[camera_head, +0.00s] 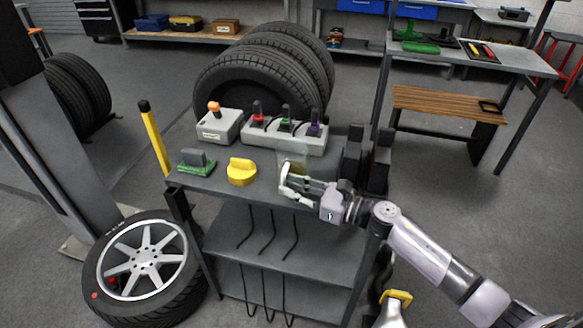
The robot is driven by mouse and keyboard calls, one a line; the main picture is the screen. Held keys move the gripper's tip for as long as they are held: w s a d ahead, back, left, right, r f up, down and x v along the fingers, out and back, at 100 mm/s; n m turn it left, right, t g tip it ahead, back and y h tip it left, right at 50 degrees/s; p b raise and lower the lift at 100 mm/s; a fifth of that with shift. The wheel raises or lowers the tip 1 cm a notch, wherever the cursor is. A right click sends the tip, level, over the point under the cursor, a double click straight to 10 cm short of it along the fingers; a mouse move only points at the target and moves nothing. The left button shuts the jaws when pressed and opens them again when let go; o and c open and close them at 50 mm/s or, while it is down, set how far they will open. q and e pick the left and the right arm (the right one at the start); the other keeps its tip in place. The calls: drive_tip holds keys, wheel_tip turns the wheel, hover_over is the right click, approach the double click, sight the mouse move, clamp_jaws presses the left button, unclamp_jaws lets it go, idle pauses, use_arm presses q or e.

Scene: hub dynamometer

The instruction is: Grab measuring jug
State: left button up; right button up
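A pale see-through vessel, which looks like the measuring jug (291,158), stands on the dark top of the cart, behind my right gripper. Its outline is faint and its lower part is partly hidden by the gripper. My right gripper (284,181) reaches in from the right over the cart's front edge. Its pale fingers are spread apart, close in front of the jug; I cannot tell whether they touch it.
On the cart top (212,182) are a yellow knob-like piece (241,172), a green-based grey block (196,162), and grey boxes with coloured handles (284,133). Dark upright parts (353,160) stand right of the jug. Tyres (258,85) stand behind; a wheel (145,262) lies front left.

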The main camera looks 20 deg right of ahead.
drive_tip(key=x, duration=0.2)
drive_tip(key=shift+w+a, duration=0.25)
drive_tip(key=shift+d, duration=0.1)
drive_tip(key=shift+c, duration=0.5)
clamp_jaws()
